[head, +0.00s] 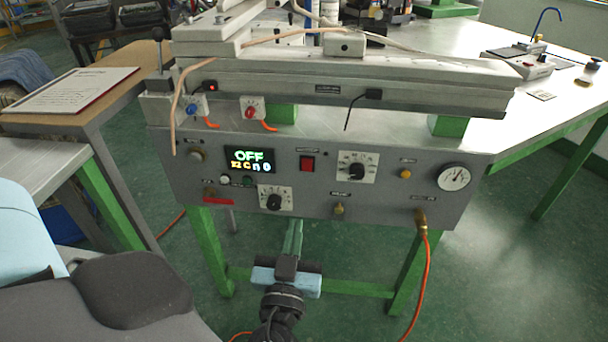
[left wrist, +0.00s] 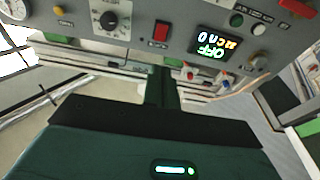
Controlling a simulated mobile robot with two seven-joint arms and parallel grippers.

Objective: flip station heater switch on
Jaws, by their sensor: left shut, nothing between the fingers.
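The station's grey control panel (head: 385,198) has a red rocker switch (head: 307,163) in a dark frame, right of a display (head: 249,160) that reads OFF. I take this rocker as the heater switch, as its label is too small to read. In the left wrist view, upside down, the rocker (left wrist: 160,33) and the display (left wrist: 212,46) show near the top. My left gripper (head: 295,223) is shut and empty, its fingers pointing at the panel, below the rocker and apart from it. Its fingers (left wrist: 162,72) also show in the wrist view. My right gripper is not in view.
Dial knobs (head: 357,170) and (head: 273,201) flank the rocker. A round gauge (head: 453,177) and a brass fitting with an orange hose (head: 427,255) are at the right. A red-handled lever (head: 219,200) is at the lower left. Green legs (head: 210,250) stand below; the space before the panel is clear.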

